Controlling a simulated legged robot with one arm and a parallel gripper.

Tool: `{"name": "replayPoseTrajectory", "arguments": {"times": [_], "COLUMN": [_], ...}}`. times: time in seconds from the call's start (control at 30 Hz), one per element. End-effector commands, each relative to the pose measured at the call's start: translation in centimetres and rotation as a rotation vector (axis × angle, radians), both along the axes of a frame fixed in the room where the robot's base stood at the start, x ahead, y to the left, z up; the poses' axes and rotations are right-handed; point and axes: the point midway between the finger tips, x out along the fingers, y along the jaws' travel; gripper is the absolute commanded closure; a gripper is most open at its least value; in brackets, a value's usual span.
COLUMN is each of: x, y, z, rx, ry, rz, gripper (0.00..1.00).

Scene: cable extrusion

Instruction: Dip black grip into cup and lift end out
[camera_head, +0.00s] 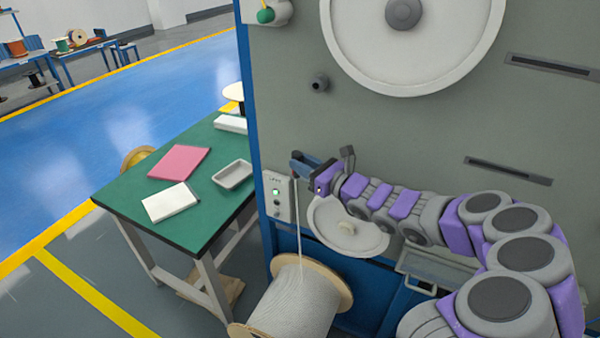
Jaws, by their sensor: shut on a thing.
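My gripper (303,164) is at the end of my grey and purple arm, in front of the grey machine panel. Its dark blue jaws point left and are shut on the upper end of a pale cable (297,225). The cable hangs almost straight down from the jaws to a large spool (296,305) on the floor. I cannot make out a black grip apart from the dark jaws. I cannot identify a cup in this view; my arm hides part of the machine front.
A control box (277,197) is just left of and below my gripper. A white disc (347,230) is below my wrist, and a metal tray (437,265) is further right. A green table (165,225) with a pink folder (180,163) and a small dish (233,174) stands left.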

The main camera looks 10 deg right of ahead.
Motion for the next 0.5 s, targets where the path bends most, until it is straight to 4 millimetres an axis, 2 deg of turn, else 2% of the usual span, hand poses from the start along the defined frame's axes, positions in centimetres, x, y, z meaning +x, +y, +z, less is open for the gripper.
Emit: {"name": "replayPoseTrajectory", "arguments": {"times": [0.2, 0.5], "x": [1.0, 3.6], "y": [0.0, -1.8], "z": [0.4, -0.3], "rx": [-0.003, -0.005], "ry": [0.007, 0.009], "rz": [0.001, 0.001], "gripper": [1.00, 1.00]}}
